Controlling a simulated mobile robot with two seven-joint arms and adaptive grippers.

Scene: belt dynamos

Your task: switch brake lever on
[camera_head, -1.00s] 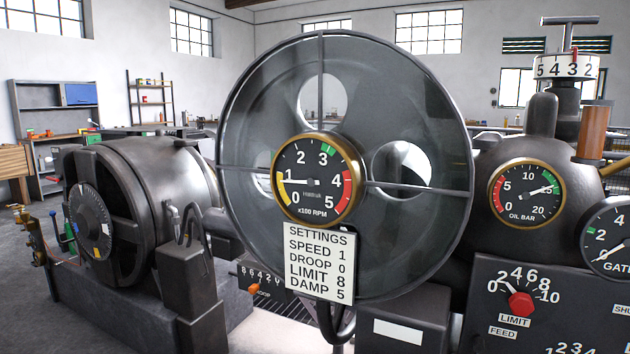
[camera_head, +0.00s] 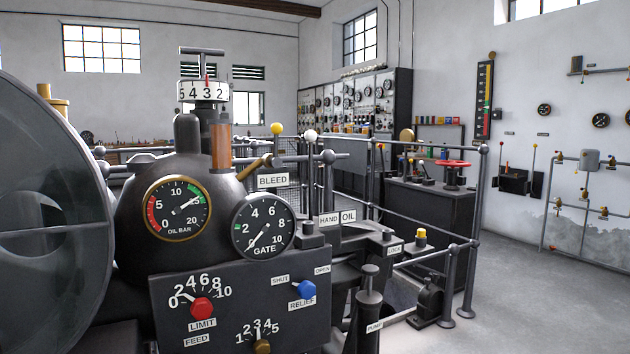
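No lever with a readable brake label shows, so I cannot tell which one is the brake lever. A lever with a yellow knob (camera_head: 277,128) stands upright behind the BLEED plate (camera_head: 272,181). A lever with a white knob (camera_head: 310,136) stands upright to its right, above the HAND and OIL plates (camera_head: 337,218). Two thin levers with red tips, a left one (camera_head: 502,145) and a right one (camera_head: 534,147), stand on dark boxes at the right wall. Neither of my grippers is in view.
The governor panel (camera_head: 240,310) with a red LIMIT knob (camera_head: 202,308) and blue RELIEF knob (camera_head: 306,289) fills the near middle. A large dark wheel (camera_head: 45,220) blocks the left. A railing (camera_head: 425,228) encloses the machinery; the floor (camera_head: 540,300) at right is clear.

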